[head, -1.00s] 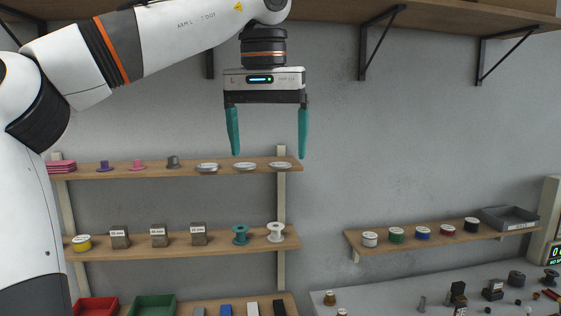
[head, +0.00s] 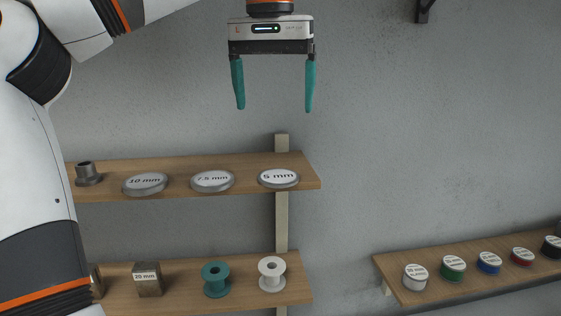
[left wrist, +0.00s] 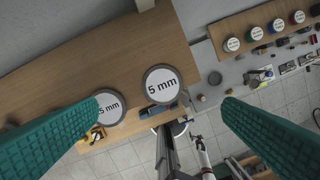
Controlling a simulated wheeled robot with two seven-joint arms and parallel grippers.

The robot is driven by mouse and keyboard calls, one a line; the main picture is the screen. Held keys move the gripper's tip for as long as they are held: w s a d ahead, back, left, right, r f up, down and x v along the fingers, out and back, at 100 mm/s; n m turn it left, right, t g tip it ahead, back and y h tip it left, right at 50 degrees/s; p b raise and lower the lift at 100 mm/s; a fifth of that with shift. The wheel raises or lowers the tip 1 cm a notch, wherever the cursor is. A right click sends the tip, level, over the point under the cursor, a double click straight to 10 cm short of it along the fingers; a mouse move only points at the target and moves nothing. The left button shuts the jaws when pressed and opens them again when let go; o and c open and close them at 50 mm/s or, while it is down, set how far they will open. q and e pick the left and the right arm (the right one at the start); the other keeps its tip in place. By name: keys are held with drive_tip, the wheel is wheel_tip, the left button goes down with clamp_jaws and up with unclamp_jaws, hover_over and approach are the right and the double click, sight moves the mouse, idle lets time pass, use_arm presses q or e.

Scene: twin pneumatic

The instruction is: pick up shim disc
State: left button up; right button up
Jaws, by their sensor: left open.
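Three flat grey shim discs with white labels lie in a row on the upper wooden shelf (head: 230,163). They are the 10 mm disc (head: 146,184), the 7.5 mm disc (head: 213,181) and, nearest the shelf's right end, the 5 mm disc (head: 278,178). My left gripper (head: 275,108) is open and empty, apart from and above the discs, with teal fingers pointing down. In the left wrist view the 5 mm disc (left wrist: 162,85) lies between the fingers. Another disc (left wrist: 110,107) is partly hidden by the left finger. My right gripper is not in view.
A grey flanged bushing (head: 88,174) stands left of the discs. The lower shelf holds a 20 mm block (head: 147,279), a teal spool (head: 216,280) and a white spool (head: 272,274). A right-hand shelf (head: 400,288) carries several labelled round tins. Open wall surrounds the gripper.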

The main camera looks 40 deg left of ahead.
use_arm(q)
drive_tip(key=p, duration=0.1)
hover_over(278, 176)
drive_tip(key=s, duration=0.1)
wheel_tip(278, 176, down, 6)
drive_tip(key=shift+d, duration=0.1)
drive_tip(key=shift+w+f+p, duration=0.2)
drive_tip(key=shift+f+p, duration=0.2)
drive_tip(key=shift+f, duration=0.2)
wheel_tip(278, 176, down, 3)
drive_tip(key=shift+w+f+p, duration=0.15)
drive_tip(key=shift+f+p, duration=0.05)
drive_tip(key=shift+p, duration=0.65)
drive_tip(key=shift+f, duration=0.55)
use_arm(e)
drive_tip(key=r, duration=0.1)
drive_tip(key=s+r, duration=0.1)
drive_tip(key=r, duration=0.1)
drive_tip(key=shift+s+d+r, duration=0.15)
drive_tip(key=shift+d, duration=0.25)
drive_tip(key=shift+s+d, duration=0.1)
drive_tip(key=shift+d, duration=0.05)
use_arm(q)
drive_tip(key=c, duration=1.1)
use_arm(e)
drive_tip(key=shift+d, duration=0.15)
